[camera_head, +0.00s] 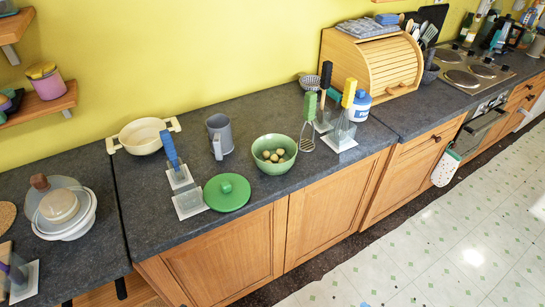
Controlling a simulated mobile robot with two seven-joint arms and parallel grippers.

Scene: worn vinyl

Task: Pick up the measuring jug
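What looks like the measuring jug (222,132) is a grey, upright vessel with a handle on its front side. It stands on the dark countertop (262,215), left of the middle of the view. A cream two-handled pot (142,138) is to its left and a green bowl (274,169) holding several small round yellowish things is to its right. Neither of my grippers shows in the head view, so nothing is seen touching the jug.
A green lid (227,191) lies in front of the jug. A clear stand with a blue-handled tool (169,150) is at its left. Utensil stands (341,141) and a wooden bread box (372,68) are farther right. Stacked bowls (62,209) are at far left.

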